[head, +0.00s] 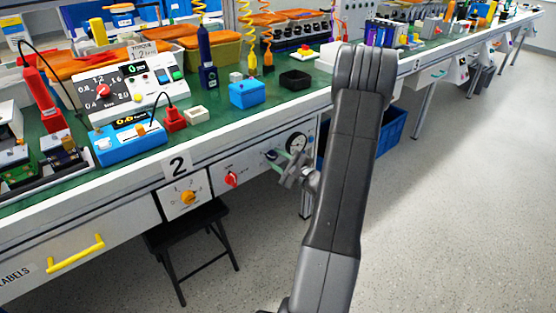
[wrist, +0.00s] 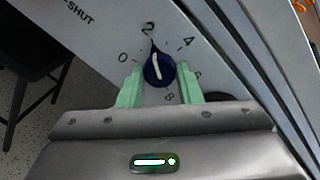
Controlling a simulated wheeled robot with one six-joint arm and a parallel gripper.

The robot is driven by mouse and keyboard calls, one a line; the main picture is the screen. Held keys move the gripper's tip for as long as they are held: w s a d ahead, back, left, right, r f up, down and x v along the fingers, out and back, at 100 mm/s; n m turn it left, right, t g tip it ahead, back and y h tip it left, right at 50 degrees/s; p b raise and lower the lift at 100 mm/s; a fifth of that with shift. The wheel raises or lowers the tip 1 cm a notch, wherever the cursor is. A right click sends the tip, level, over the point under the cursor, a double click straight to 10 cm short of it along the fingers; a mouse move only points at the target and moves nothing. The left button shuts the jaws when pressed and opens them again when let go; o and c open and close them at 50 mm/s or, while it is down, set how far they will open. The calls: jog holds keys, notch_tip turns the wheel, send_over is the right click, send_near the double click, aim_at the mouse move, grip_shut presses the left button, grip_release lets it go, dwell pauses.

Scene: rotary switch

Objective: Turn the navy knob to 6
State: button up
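The navy knob (wrist: 159,72) is on a light grey panel in the wrist view. Its white pointer line points up at the 2 mark. The printed scale shows 0, 2, 4 and 8, with the 6 partly hidden behind the right finger. My gripper (wrist: 160,80) is open, with one green finger on each side of the knob and a small gap visible on both sides.
A red knob (head: 232,179) and a yellow knob (head: 187,198) are further left on the panel. A black stool (head: 190,240) stands below, and a blue crate (head: 393,125) is under the bench at right.

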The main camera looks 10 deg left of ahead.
jog(key=shift+c, duration=1)
jog(key=shift+m, duration=0.3)
jog(key=m+p, duration=0.1)
jog(key=m, duration=0.3)
jog(key=m+t+p, duration=0.1)
jog(key=m+p, duration=0.1)
jog(key=m, duration=0.5)
jog(key=shift+s+p, duration=0.1)
jog(key=shift+p, duration=0.25)
jog(key=m+p, duration=0.3)
jog(key=m, duration=0.4)
jog(key=shift+t, duration=0.4)
jog(key=m+p, duration=0.1)
jog(key=m, duration=0.2)
jog(key=m+p, duration=0.1)
jog(key=m, duration=0.2)
jog(key=shift+s+a+f+m+h+p, duration=0.1)
jog(key=shift+f+m+h+p, duration=0.05)
jog(key=shift+m+h+p, duration=0.2)
